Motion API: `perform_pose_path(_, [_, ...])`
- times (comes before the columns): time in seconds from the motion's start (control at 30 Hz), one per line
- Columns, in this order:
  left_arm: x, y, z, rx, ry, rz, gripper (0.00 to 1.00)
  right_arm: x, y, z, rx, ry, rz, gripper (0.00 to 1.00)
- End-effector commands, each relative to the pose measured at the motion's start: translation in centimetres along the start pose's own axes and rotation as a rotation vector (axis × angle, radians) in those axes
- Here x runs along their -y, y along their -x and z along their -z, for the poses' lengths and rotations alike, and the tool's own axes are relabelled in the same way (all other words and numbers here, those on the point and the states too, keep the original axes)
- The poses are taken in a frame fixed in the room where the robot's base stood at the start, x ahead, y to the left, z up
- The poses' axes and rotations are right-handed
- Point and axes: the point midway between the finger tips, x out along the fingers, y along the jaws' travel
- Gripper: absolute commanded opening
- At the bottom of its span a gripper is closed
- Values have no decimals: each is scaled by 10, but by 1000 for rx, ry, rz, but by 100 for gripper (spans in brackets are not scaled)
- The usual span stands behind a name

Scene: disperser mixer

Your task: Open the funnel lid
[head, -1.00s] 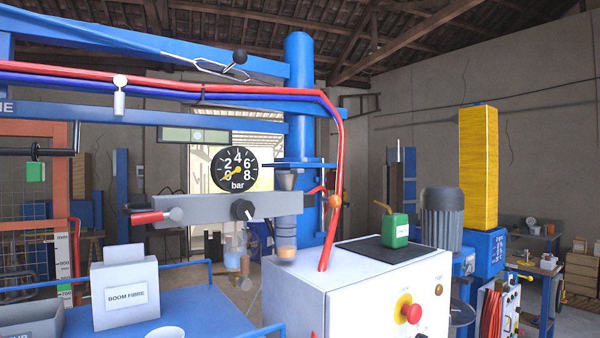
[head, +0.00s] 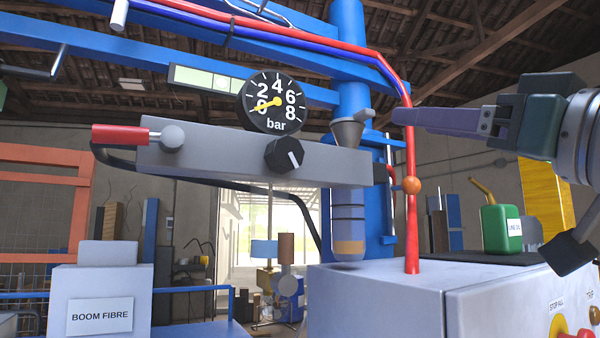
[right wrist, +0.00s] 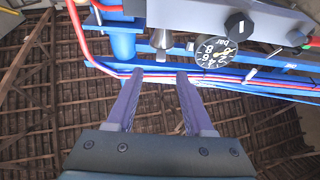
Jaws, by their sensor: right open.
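The small grey funnel (head: 347,134) stands on top of an upright cylinder with an amber band, behind the right end of the grey bar. A light grey tab (head: 365,116) shows at its top right, and the lid looks shut down on it. My right gripper (head: 396,116) comes in from the right with its fingers pointing left, just right of the tab and apparently apart from it. In the right wrist view, the two purple fingers (right wrist: 158,74) are spread with nothing between them. A grey piece, probably the funnel (right wrist: 162,45), shows beyond the tips. My left gripper is not in view.
A red hose (head: 410,180) with an orange ball runs down close by my right fingers. The pressure gauge (head: 273,102) and grey bar (head: 230,155) are left of the funnel.

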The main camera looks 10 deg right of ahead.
Motion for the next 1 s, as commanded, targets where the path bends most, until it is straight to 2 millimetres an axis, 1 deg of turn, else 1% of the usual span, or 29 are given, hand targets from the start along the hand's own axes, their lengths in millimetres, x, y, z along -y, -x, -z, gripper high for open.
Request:
perform_pose_path(0.07, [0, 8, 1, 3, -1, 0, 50, 0, -8, 7, -10, -3, 5, 52])
perform_pose_path(0.2, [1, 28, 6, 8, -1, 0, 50, 1, -32, 11, -8, -5, 5, 52])
perform_pose_path(0.4, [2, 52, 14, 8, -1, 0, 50, 0, -70, 10, -6, -4, 3, 52])
perform_pose_path(0.5, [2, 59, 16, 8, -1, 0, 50, 1, -84, 8, -5, -3, 3, 52])
perform_pose_path(0.6, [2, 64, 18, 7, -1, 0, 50, 1, -93, 6, -4, -3, 2, 52])
perform_pose_path(0.7, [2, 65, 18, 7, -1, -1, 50, 1, -97, 4, -4, -1, 3, 52])
perform_pose_path(0.97, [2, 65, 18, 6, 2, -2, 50, 1, -98, 2, -3, -1, 4, 52])
perform_pose_path(1.0, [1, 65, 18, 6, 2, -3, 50, 1, -98, 2, -3, -1, 4, 51])
